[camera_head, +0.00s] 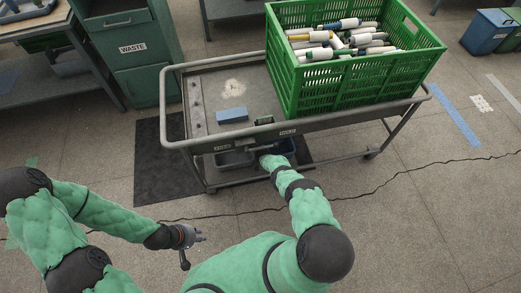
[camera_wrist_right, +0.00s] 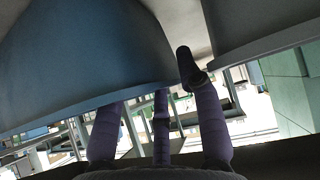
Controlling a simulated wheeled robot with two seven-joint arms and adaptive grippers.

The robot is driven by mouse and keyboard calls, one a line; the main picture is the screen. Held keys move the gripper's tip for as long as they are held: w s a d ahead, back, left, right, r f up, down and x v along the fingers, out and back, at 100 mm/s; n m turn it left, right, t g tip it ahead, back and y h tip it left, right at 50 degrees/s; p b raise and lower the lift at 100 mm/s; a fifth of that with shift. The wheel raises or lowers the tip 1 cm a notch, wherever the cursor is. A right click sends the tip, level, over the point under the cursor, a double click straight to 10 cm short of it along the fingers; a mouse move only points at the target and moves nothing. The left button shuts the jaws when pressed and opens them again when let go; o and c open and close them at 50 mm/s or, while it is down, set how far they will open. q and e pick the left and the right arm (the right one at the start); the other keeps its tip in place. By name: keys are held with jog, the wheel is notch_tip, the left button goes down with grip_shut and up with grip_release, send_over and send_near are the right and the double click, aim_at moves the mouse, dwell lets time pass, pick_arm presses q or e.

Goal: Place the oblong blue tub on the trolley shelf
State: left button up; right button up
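The blue tub (camera_head: 283,147) shows in part on the trolley's lower level, under the front edge of the top. In the right wrist view a large blue wall (camera_wrist_right: 90,60), which looks like this tub, fills the left side. My right gripper (camera_head: 266,160) reaches under the trolley top at the tub. The trolley (camera_head: 190,143) has a grey top and a lower shelf. My left gripper (camera_head: 197,250) is open and empty, away from the trolley.
A grey tub (camera_head: 233,158) stands on the lower level, left of the blue one. A green crate (camera_head: 365,85) of yarn cones and a blue block (camera_head: 232,115) are on the top. Green waste cabinet (camera_head: 135,50) stands behind left.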

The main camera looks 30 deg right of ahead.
jog(key=shift+s+a+r+p, duration=0.1)
jog(key=shift+s+r+p, duration=0.15)
jog(key=shift+r+p, duration=0.25)
jog(key=p+v, duration=1)
jog(key=v, duration=0.1)
jog(key=s+a+g+y, duration=0.3)
jog(key=s+a, duration=0.6)
jog(key=a, duration=0.2)
jog(key=s+a+r+g+y, duration=0.2)
jog(key=s+a+r, duration=0.25)
jog(key=s, duration=0.25)
jog(key=s+a+r+g+y, duration=0.1)
jog(key=s+a+r+g, duration=0.1)
jog(key=s+a+r, duration=0.4)
jog(key=s+r, duration=0.4)
jog(key=r, duration=0.6)
jog(key=s+a+r+g+y, duration=0.1)
jog(key=s+r, duration=0.3)
jog(key=r, duration=0.7)
jog(key=shift+s, duration=0.2)
